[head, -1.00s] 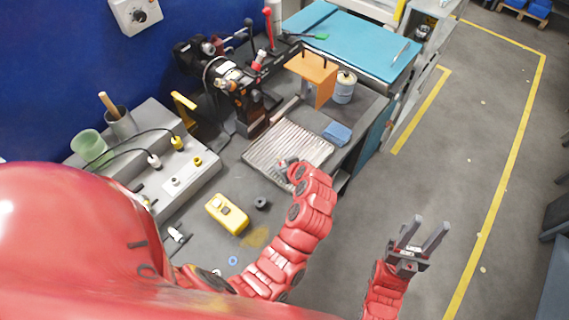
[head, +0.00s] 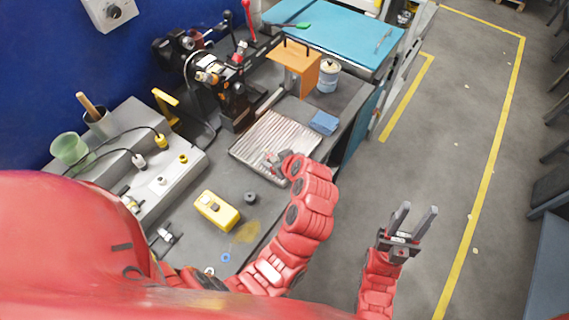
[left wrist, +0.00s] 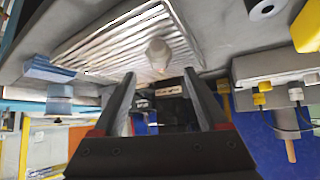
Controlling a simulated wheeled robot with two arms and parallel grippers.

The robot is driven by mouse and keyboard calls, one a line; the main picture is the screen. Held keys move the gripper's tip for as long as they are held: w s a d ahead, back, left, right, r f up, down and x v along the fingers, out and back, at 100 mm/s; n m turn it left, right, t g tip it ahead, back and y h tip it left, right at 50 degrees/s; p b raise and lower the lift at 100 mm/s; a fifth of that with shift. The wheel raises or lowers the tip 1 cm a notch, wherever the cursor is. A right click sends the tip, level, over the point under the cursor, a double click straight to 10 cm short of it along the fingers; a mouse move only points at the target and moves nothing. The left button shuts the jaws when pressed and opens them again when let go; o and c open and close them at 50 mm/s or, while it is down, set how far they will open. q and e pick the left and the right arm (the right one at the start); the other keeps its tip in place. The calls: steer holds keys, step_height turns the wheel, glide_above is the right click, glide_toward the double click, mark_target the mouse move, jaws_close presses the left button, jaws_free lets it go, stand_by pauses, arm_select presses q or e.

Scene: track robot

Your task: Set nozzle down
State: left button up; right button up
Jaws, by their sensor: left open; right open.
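My left gripper (head: 272,160) is open at the near edge of the ribbed metal tray (head: 290,138) on the bench. In the left wrist view, its two fingers (left wrist: 159,75) stand apart with nothing gripped between them. A small pale, rounded piece, apparently the nozzle (left wrist: 158,53), is against the ribbed tray (left wrist: 105,45), just beyond the fingertips. In the head view I cannot make the nozzle out clearly beside the gripper. My right gripper (head: 418,208) is open and empty, out over the floor to the right of the bench.
A yellow box (head: 217,210) and a small dark ring (head: 250,197) lie left of my left arm. A blue block (head: 323,123) and an orange stand (head: 294,68) are beyond the tray. A grey stepped fixture (head: 150,180) with cables stands left.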

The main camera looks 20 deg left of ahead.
arm_select(q)
steer(key=v, duration=0.7)
steer(key=shift+b, duration=0.45)
steer(key=shift+s+d, duration=0.1)
